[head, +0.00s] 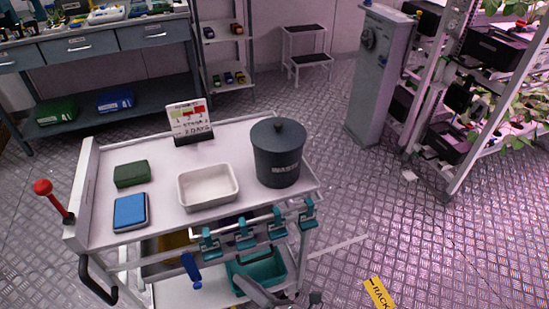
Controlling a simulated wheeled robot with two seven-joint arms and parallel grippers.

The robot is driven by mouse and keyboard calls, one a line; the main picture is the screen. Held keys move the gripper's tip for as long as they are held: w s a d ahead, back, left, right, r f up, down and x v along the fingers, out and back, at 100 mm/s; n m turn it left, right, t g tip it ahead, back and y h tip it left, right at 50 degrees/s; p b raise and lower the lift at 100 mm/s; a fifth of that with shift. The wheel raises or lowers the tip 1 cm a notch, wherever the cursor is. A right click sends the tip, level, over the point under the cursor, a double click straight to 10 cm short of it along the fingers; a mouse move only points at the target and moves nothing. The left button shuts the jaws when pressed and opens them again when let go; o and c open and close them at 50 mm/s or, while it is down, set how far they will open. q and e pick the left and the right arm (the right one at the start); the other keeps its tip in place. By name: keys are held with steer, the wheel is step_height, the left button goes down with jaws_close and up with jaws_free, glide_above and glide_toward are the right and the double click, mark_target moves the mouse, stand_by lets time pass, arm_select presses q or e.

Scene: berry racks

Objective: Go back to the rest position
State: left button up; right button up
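My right gripper (283,301) shows only in part at the bottom edge of the head view, low in front of the white cart (105,205). Most of it is cut off by the frame, so I cannot tell whether it is open or holds anything. My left gripper is not in view.
On the cart stand a dark lidded bin (277,158), a white tray (208,203), a green block (131,174), a blue box (130,211) and a sign (188,119). Teal clips (245,236) line its front rail.

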steer(key=d+f+m+h, duration=0.9)
steer(key=d+f+m, duration=0.8)
steer(key=f+m, duration=0.25)
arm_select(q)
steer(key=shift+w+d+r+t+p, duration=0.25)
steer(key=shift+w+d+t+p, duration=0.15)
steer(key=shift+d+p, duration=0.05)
arm_select(e)
steer(key=s+d+f+m+g+h, duration=0.2)
steer(key=s+d+f+m+g, duration=0.3)
steer(key=s+d+f+m, duration=0.4)
steer(key=s+f+m, duration=0.3)
steer(key=s+f, duration=0.2)
steer(key=s, duration=0.1)
steer(key=shift+s+d+g, duration=0.2)
steer(key=shift+s+g, duration=0.1)
steer(key=shift+s, duration=0.05)
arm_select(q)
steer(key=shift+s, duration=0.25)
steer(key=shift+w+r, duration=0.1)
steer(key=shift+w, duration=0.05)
arm_select(e)
steer(key=shift+w, duration=0.1)
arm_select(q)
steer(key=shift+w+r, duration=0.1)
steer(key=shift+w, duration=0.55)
